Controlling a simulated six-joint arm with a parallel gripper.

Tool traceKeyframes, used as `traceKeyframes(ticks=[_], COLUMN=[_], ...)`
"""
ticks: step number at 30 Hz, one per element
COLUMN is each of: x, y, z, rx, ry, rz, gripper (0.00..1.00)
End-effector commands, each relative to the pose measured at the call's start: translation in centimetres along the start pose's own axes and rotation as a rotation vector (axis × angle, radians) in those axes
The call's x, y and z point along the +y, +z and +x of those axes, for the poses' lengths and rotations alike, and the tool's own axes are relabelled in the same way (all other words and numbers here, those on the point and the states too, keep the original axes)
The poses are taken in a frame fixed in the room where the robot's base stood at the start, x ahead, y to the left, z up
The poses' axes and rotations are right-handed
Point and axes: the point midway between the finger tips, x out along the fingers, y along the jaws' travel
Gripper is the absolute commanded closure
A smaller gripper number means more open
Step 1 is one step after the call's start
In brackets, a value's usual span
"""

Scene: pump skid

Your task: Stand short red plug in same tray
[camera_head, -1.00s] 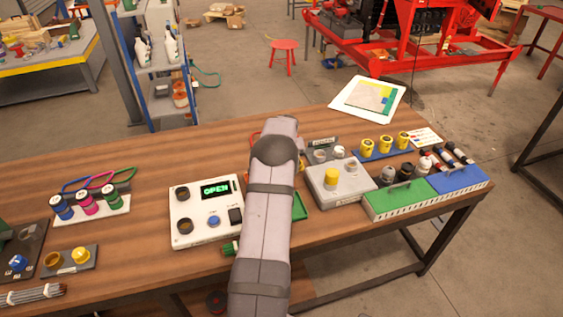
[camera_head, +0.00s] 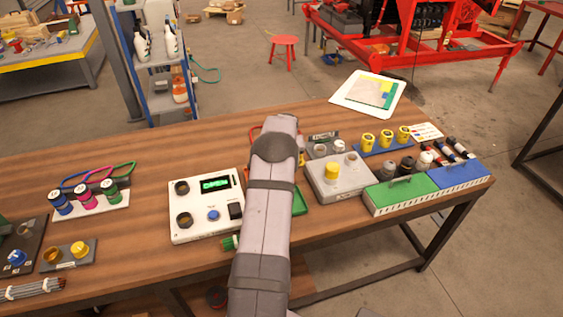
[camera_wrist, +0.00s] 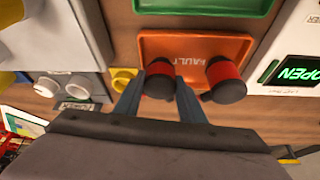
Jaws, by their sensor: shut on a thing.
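An orange tray (camera_wrist: 192,46) with a worn word on its floor lies below my gripper in the wrist view. My gripper (camera_wrist: 160,84) is shut on a red plug with a black end (camera_wrist: 159,68), which looks like the short one, at the tray's left part. I cannot tell whether this plug touches the tray floor. A second red plug with a black end (camera_wrist: 224,72) is in the tray to the right, apart from the held one. In the head view my arm hides the gripper, both plugs and most of the tray.
A green tray (camera_wrist: 204,5) adjoins the orange one. A white panel reading OPEN (camera_head: 205,205) stands to the left in the head view. A grey box with a yellow knob (camera_head: 332,168) and green and blue cases (camera_head: 400,195) stand to the right.

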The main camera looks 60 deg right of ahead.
Motion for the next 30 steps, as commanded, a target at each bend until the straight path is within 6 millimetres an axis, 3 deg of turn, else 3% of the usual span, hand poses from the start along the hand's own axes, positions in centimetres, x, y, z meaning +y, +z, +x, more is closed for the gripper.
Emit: traceKeyframes(ticks=[30], x=[0.0], y=[0.3], z=[0.78], rx=[0.001], ry=[0.0], rz=[0.0], gripper=[0.91])
